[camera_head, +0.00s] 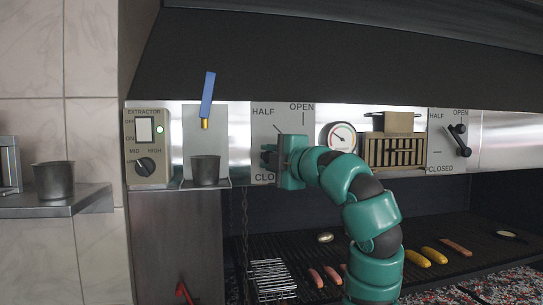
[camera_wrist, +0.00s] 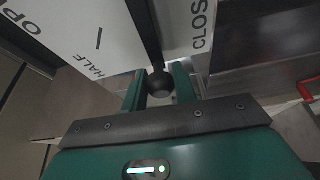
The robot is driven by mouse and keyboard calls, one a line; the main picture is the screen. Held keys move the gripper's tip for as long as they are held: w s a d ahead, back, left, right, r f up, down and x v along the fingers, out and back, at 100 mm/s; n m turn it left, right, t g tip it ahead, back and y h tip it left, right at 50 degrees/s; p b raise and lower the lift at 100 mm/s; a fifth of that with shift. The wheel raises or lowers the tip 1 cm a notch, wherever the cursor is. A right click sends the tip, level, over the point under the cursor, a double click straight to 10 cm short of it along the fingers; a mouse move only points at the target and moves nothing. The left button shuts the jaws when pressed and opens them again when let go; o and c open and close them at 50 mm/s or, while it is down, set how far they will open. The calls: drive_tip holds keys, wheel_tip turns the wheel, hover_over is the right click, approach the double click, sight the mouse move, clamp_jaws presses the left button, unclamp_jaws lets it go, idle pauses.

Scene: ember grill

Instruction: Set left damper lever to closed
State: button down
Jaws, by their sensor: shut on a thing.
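The left damper lever is a black bar (camera_wrist: 147,32) ending in a round black knob (camera_wrist: 160,84) in the wrist view. My gripper (camera_wrist: 159,92) is shut on the knob, with one green finger on each side. The bar lies between the HALF mark and the CLOSED label on the left damper plate (camera_wrist: 115,20). In the head view, my gripper (camera_head: 268,158) is in front of the left damper plate (camera_head: 262,132), hiding the lever and part of the CLOSED label. OPEN and HALF show above it.
A gauge (camera_head: 341,137) and vent box (camera_head: 394,152) are right of my gripper; the right damper lever (camera_head: 460,140) is farther right. Left are a dark cup (camera_head: 205,170), blue-handled brush (camera_head: 208,95) and extractor panel (camera_head: 148,148). The grill with food (camera_head: 425,256) lies below.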

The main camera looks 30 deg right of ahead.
drive_tip(key=shift+f+n, duration=0.3)
drive_tip(key=shift+f, duration=0.15)
drive_tip(key=c, duration=1.1)
unclamp_jaws()
drive_tip(key=shift+c, duration=0.2)
drive_tip(key=s+d+b, duration=0.2)
drive_tip(key=s+b, duration=0.5)
drive_tip(key=s, duration=1)
drive_tip(key=shift+d, duration=0.35)
